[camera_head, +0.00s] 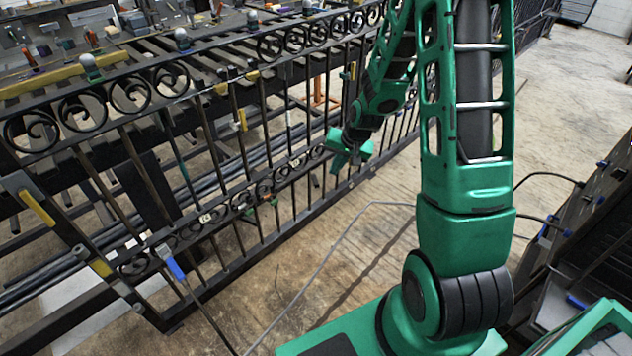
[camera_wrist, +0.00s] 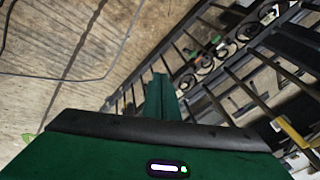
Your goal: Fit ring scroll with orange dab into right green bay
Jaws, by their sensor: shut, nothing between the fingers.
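The dark iron gate (camera_head: 262,190) leans across the left and middle of the head view, with a lower band of ring scrolls (camera_head: 283,174). My gripper (camera_head: 343,160) is beside the right part of that band. In the wrist view my gripper (camera_wrist: 158,95) is shut and empty, pointing along the gate's bars. Beyond it on the right are several dark ring scrolls. One ring scroll (camera_wrist: 205,62) shows a small orange-red spot, and a small green mark (camera_wrist: 215,40) is close by. I cannot tell which bay is the right green one.
A workbench (camera_head: 130,45) with small tools and knobs stands behind the gate. A yellow bar (camera_head: 60,78) lies along it. A grey cable or rod (camera_head: 330,235) runs over the wooden floor. A dark rack (camera_head: 590,215) stands at right. The floor between is open.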

